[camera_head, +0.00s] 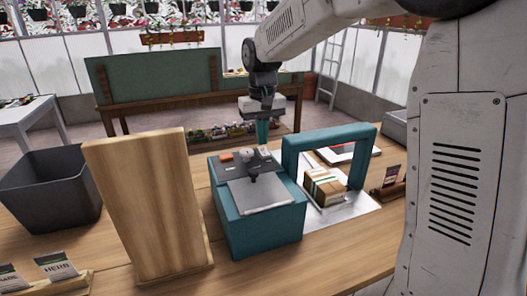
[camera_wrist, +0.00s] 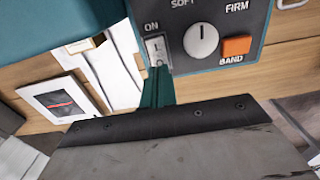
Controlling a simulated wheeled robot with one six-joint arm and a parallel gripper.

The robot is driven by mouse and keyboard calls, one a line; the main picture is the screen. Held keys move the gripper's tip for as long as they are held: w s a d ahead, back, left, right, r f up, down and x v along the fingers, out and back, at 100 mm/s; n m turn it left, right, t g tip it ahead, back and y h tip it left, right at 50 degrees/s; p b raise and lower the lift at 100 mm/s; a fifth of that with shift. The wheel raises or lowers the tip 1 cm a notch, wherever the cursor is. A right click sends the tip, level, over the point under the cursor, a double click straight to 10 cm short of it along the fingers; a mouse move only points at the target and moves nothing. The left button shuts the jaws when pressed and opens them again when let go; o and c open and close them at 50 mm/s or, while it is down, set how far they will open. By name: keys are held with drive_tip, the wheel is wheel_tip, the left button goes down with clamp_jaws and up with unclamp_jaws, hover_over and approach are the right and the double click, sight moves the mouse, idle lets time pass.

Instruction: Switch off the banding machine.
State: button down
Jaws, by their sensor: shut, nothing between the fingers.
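The banding machine (camera_head: 262,225) is a teal box with a grey control panel and a teal arch (camera_head: 330,137) at its right. The panel (camera_wrist: 215,60) shows in the wrist view with a white knob (camera_wrist: 201,40) between SOFT and FIRM, an orange BAND button (camera_wrist: 236,46) and a small pale switch (camera_wrist: 155,50) labelled ON. My gripper (camera_head: 263,143) is shut and empty, pointing down at the panel's far right corner. In the wrist view its teal fingers (camera_wrist: 157,88) are at the lower end of the switch. I cannot tell whether they touch it or which way it is set.
A banded carton (camera_head: 325,188) sits under the arch. An upright wooden board (camera_head: 150,205) stands close left of the machine, with a dark bin (camera_head: 52,190) beyond it. Seed packets (camera_head: 55,265) stand at the front left. The tabletop (camera_head: 330,265) in front is clear.

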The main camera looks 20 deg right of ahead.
sight(262, 149)
drive_tip(key=shift+f, duration=0.9)
idle(0.3)
drive_tip(key=shift+r, duration=3.55)
drive_tip(key=s+d+f, duration=0.1)
drive_tip(key=s+f, duration=0.1)
drive_tip(key=s, duration=1.5)
drive_tip(key=s+d+f+t, duration=0.1)
drive_tip(key=s+d+f, duration=0.1)
drive_tip(key=s, duration=1.5)
drive_tip(key=shift+f, duration=0.3)
